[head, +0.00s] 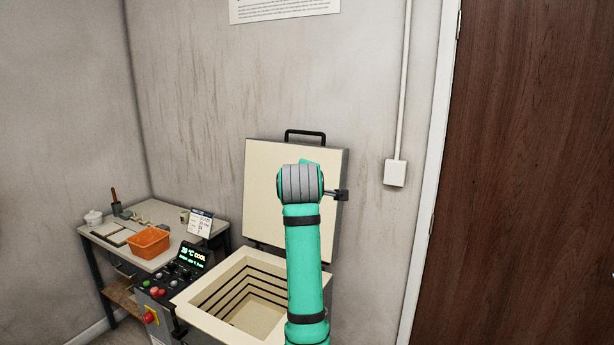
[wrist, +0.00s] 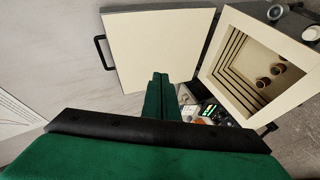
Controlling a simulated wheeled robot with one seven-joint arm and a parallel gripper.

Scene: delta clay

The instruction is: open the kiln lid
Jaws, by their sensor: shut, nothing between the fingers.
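The kiln (head: 193,312) stands against the back wall with its lid (head: 262,185) raised upright behind the chamber. The lid's pale inner face points forward, and its black handle (head: 305,133) is at the top. The wrist view also shows the raised lid (wrist: 150,55), its handle (wrist: 100,52) and the open kiln (wrist: 228,65), with a few small brown pots (wrist: 263,82) inside. My gripper (wrist: 160,78) is shut and empty, in front of the lid in the wrist view and apart from the handle. In the head view my arm covers part of the lid and chamber, and the fingers cannot be made out.
A control panel (head: 178,275) with a lit display and a red button is at the kiln's left. A work table (head: 120,247) with an orange basket (head: 148,243) stands further left. A wall box (head: 395,173) and a brown door (head: 525,180) are to the right.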

